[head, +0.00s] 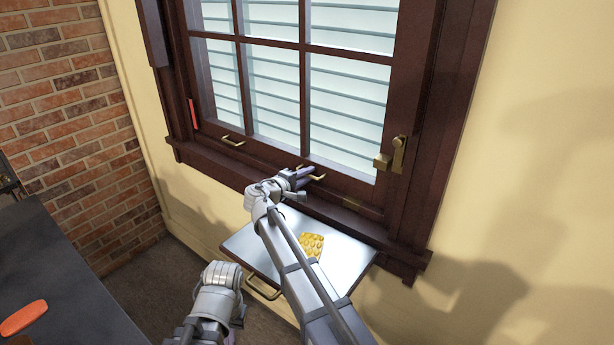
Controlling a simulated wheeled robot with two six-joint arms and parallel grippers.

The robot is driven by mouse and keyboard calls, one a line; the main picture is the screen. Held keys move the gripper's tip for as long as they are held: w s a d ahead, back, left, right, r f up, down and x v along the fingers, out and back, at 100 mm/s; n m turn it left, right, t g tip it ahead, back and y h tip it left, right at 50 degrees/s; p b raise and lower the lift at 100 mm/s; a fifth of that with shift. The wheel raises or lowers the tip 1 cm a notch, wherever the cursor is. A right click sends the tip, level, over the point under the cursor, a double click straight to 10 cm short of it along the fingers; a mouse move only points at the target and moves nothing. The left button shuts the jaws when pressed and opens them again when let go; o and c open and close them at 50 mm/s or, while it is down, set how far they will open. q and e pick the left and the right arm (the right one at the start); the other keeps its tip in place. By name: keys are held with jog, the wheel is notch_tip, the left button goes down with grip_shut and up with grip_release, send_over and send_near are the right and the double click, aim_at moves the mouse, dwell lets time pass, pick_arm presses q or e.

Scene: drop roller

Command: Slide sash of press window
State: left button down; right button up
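The press window is a dark brown wooden frame with a paned sash (275,158) that fills its opening. Slatted panels show behind the glass. The sash's bottom rail is low, near the sill (215,165). Two brass handles sit on that rail, a left one (233,142) and a right one (318,177). My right gripper (305,177) is at the right handle; its fingers overlap the handle in view, and I cannot tell whether they grip it. My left arm is low in the picture, below the metal shelf, with its fingers hidden or out of frame.
A brass latch (393,156) is at the sash's right side. A red strip (194,113) is on the left jamb. A grey shelf (252,238) with a yellow item (312,243) lies under the window. A dark counter (60,280) holding an orange object (23,318) is at left.

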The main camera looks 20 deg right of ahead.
grip_shut()
dwell(1.0)
